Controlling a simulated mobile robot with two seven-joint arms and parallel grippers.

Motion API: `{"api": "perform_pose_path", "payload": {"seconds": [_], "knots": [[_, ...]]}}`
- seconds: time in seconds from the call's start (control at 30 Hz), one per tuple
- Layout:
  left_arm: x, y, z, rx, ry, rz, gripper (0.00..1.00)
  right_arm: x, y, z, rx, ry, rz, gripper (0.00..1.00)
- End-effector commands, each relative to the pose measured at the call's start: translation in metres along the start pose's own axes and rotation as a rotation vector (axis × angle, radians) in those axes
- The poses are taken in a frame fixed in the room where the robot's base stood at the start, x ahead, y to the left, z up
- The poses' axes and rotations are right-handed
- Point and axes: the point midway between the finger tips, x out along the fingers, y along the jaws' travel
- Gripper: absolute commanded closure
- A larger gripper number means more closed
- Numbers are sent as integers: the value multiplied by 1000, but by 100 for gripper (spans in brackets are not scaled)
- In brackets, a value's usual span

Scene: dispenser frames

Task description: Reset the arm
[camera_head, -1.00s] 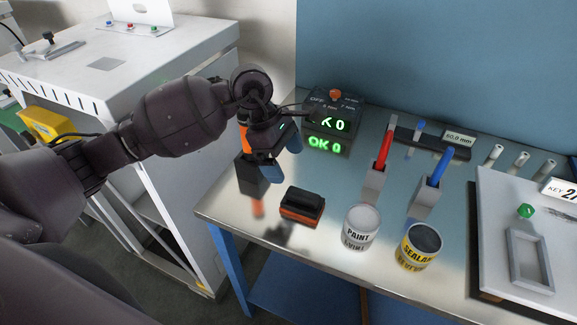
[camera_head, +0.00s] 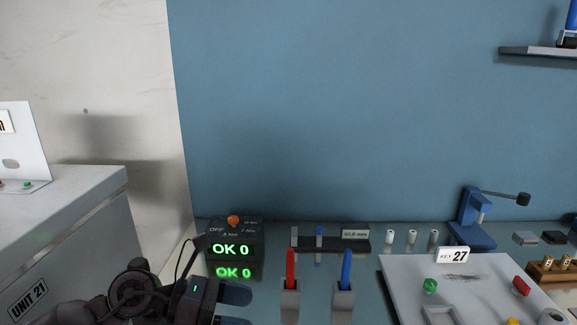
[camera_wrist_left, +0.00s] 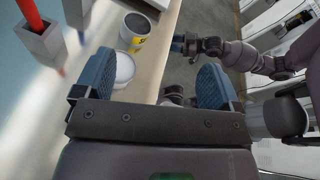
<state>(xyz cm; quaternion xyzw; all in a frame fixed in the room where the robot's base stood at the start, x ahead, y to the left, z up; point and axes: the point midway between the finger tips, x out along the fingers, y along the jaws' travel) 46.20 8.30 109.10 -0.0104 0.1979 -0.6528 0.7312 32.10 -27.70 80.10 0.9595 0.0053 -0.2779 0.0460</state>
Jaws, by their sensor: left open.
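My left gripper (camera_head: 238,307) is at the bottom left of the head view, in front of the OK 0 display box (camera_head: 232,250). Its blue fingers stand apart in the left wrist view (camera_wrist_left: 157,84), with nothing between them. My right gripper (camera_wrist_left: 188,44) shows small beyond the bench edge in the left wrist view; its jaws are too small to read. It is out of the head view.
The bench holds a red marker (camera_head: 290,268) and a blue marker (camera_head: 346,270) in grey holders, a white KEY 27 board (camera_head: 400,275) and a blue press (camera_head: 470,222). A paint can (camera_wrist_left: 125,68) and sealant can (camera_wrist_left: 137,25) show near the bench edge in the left wrist view.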

Motion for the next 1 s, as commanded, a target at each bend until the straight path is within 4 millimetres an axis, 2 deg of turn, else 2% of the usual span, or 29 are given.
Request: {"api": "perform_pose_path", "payload": {"seconds": [0.1,0.23,0.37,0.47,0.57,0.67,0.87,1.0], "knots": [[0,-11,22,-169,-268,7,11,-1,0,2,0,-4,0,57],[-15,-12,43,-372,-547,29,11,0,0,2,0,-4,0,57],[-39,-4,52,-594,-814,64,11,1,0,1,0,-1,0,57],[-62,5,49,-775,-1012,101,11,2,0,-1,-1,3,-1,57],[-86,16,37,-963,-1201,146,11,4,0,-4,-2,7,-2,57],[-110,25,15,-1157,-1382,200,11,5,-1,-6,-2,11,-3,57],[-148,32,-51,-1559,-1715,339,11,5,-1,-7,-2,13,-3,57],[-164,22,-109,-1846,-1918,466,11,4,-1,-5,-2,10,-2,57]]}}
